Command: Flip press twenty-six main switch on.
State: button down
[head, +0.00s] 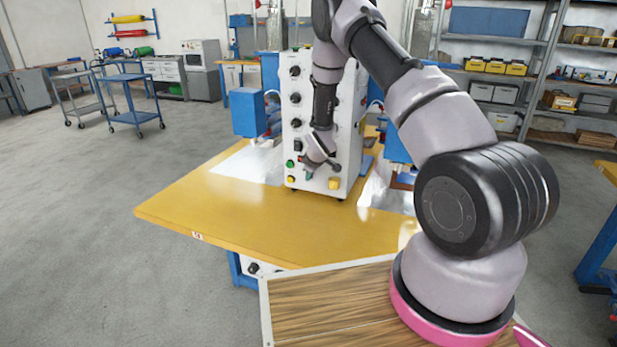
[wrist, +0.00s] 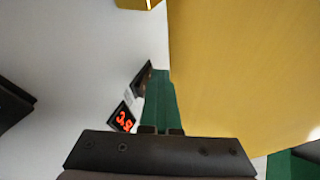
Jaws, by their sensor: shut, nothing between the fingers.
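A white upright control box (head: 318,95) stands on the yellow table, with a column of black knobs on its front. My gripper (head: 309,173) is low in front of this box, its fingers shut and empty. In the wrist view the green fingers (wrist: 158,92) reach along the white panel (wrist: 80,60). Their tips are beside a small dark rectangular part (wrist: 142,80), perhaps a switch; I cannot tell whether they touch it or how it is set. No press number is readable.
The yellow table (head: 200,215) has a clear front half. A green button (head: 290,163) and a yellow part (head: 335,184) sit low on the box. A black knob (wrist: 12,105) is at the wrist view's left edge. Blue units (head: 248,115) flank the box.

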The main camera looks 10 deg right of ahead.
jog(key=shift+r, duration=0.15)
jog(key=shift+w+r, duration=0.1)
jog(key=shift+r, duration=0.65)
